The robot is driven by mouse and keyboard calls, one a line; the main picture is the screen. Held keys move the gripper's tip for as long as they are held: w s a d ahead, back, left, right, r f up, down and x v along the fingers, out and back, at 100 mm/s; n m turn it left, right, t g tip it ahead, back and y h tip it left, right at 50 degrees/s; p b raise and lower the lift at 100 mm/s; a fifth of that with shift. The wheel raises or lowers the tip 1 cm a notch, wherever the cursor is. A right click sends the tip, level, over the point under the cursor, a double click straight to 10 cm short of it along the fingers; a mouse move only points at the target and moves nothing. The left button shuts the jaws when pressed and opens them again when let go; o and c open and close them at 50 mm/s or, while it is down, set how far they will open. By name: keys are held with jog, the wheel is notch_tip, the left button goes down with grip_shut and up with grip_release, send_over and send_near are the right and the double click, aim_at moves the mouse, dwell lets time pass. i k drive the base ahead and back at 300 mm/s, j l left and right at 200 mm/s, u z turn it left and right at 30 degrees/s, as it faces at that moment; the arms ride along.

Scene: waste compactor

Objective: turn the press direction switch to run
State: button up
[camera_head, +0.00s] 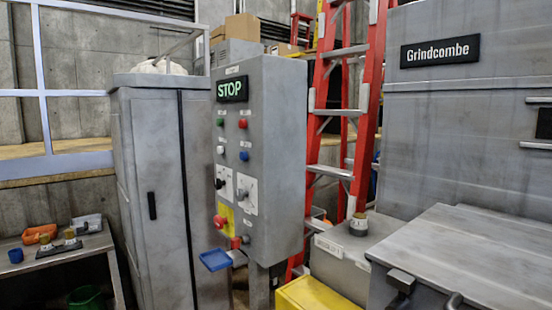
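The grey control box (278,150) stands upright near the middle of the view, with its control face turned to the left. Its lit display (232,89) reads STOP in green. Two rotary switches with white plates sit side by side on the face: a left switch (220,184) and a right switch (243,194), both with dark knobs. Their labels are too small to read, so I cannot tell which is the press direction switch or its setting. A red mushroom button (220,221) sits on a yellow plate below. My gripper is not in view.
Green, red, white and blue buttons sit above the switches. A blue flat object (215,260) juts out below the box. A grey cabinet (160,190) stands left, a red ladder (365,110) behind, and the Grindcombe machine (455,130) right. A yellow block (317,294) is low in front.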

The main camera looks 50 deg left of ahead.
aim_at(218, 184)
jog(key=u, duration=1.85)
